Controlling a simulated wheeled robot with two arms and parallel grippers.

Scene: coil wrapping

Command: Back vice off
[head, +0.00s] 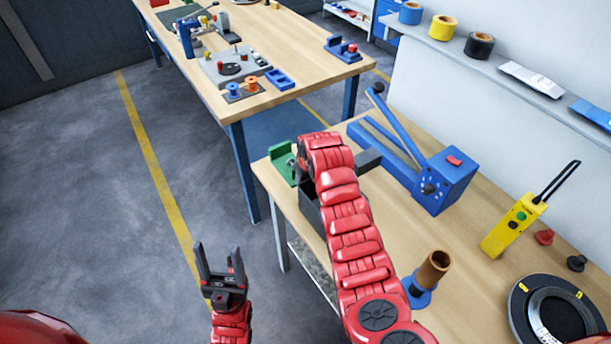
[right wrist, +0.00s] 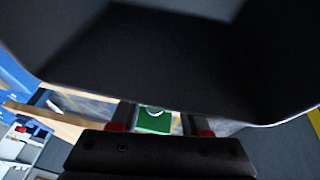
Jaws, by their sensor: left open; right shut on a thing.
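A green vice (head: 282,163) sits at the far left corner of the near workbench, partly hidden by my right arm. My right gripper (right wrist: 160,122) is at the vice; its fingers are mostly hidden in the head view. In the right wrist view its fingers stand on either side of a green part of the vice (right wrist: 153,121) with a pale curved piece on it. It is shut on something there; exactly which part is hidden. My left gripper (head: 219,265) is open and empty, over the floor left of the bench.
A dark box (head: 309,200) lies under my right arm and a dark surface fills the wrist view's top. A blue lever tool (head: 440,180), yellow device (head: 513,226), brown tube (head: 433,270) and black coil (head: 520,310) stand on the bench. Another workbench (head: 290,50) is behind.

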